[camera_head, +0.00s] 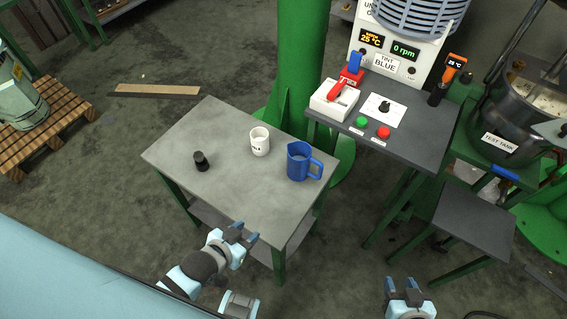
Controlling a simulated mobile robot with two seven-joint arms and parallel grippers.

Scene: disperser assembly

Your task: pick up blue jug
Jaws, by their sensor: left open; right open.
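The blue jug (299,163) stands upright on the right part of the grey table (222,187), its handle pointing right. My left gripper (243,234) is open and empty at the table's front edge, in front of and to the left of the jug. My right gripper (404,285) is open and empty at the bottom of the view, right of the table and well away from the jug.
A white cup (260,141) stands left of the jug, and a small black object (201,161) farther left. A control bench (411,139) with buttons stands behind right. A green column (295,65) rises behind the table. A low dark stand (474,222) is at right.

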